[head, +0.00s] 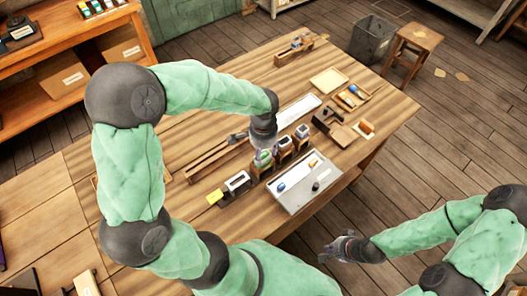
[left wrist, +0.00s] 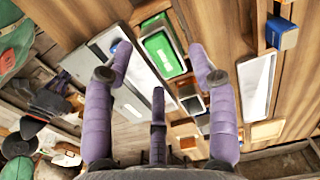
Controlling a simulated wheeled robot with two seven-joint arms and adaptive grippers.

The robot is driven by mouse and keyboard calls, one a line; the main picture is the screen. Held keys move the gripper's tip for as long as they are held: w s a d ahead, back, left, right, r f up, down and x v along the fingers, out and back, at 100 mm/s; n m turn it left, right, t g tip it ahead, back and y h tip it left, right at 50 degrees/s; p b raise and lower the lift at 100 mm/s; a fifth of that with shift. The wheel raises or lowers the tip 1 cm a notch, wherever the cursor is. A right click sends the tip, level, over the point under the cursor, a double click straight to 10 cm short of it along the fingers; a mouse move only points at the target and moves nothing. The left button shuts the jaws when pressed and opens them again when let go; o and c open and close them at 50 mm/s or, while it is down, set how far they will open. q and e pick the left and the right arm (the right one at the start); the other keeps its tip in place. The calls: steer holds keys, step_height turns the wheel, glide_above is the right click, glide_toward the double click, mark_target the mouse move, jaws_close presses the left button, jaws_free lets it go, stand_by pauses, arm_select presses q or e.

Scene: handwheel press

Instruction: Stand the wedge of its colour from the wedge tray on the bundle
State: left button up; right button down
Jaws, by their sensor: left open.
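My left gripper (head: 262,148) points down over the nearest of a row of small upright holders. In the left wrist view its purple fingers (left wrist: 160,78) are spread and empty. A green-topped block (left wrist: 163,52) with a pale rim lies beneath and slightly beyond them; it also shows in the head view (head: 263,158), partly hidden by the gripper. A light grey tray (head: 296,203) beside the row holds a blue piece (head: 281,187), an orange piece (head: 312,163) and a dark piece (head: 315,186). I cannot tell which are wedges. My right gripper (head: 338,248) hangs away from the table, its fingers unclear.
Two more holders (head: 302,131) continue the row. A wooden tray (head: 361,91) with blue and orange pieces lies at the back right. A yellow piece (head: 215,197) and grey block (head: 238,182) stand left. A bin (head: 372,40) and stool (head: 415,38) stand beyond the table.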

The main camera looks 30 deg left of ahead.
arm_select(q)
step_height(320, 180, up, 12)
steer(key=shift+f, duration=0.25)
stand_by(1.4)
